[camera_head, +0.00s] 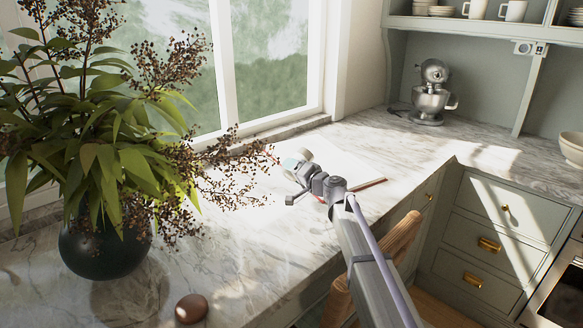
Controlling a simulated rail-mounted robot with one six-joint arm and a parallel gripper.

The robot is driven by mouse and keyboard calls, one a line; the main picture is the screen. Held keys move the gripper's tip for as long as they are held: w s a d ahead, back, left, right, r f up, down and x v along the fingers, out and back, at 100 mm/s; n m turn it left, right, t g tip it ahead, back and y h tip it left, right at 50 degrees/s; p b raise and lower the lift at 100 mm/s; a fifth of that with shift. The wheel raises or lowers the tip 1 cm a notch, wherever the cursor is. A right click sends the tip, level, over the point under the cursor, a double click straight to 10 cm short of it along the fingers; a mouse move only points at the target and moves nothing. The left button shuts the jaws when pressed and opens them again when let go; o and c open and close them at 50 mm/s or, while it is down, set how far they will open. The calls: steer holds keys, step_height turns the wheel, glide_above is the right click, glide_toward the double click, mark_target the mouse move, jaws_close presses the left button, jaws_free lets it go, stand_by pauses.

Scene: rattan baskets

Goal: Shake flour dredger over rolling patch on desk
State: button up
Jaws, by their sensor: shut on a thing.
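My gripper (296,170) is over the sunlit marble desk by the window, at the end of my grey arm. It is shut on a small pale object, taken as the flour dredger (290,163), which shows only as a blurred light patch at the fingertips. Its tilt and exact height above the surface cannot be told. A bright white rolling patch (345,171) with a thin reddish edge lies flat on the desk beside and behind my gripper. Glare washes out much of its surface, and my gripper hides part of it. Any flour on it cannot be made out.
A dark vase (105,245) with tall foliage stands at left, its berry sprays reaching towards my gripper. A brown egg-like object (191,308) lies at the front. A stand mixer (432,95) is at the back. A wooden chair (398,240) stands beside my arm.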

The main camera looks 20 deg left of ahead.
steer(key=s+a, duration=0.4)
steer(key=s, duration=0.3)
steer(key=s+a, duration=0.3)
steer(key=s, duration=0.5)
steer(key=w+v, duration=0.1)
steer(key=v, duration=0.4)
steer(key=w+d, duration=0.4)
steer(key=w, duration=0.3)
steer(key=w+d, duration=0.4)
steer(key=w, duration=0.4)
steer(key=shift+w+f, duration=0.15)
steer(key=shift+d, duration=0.15)
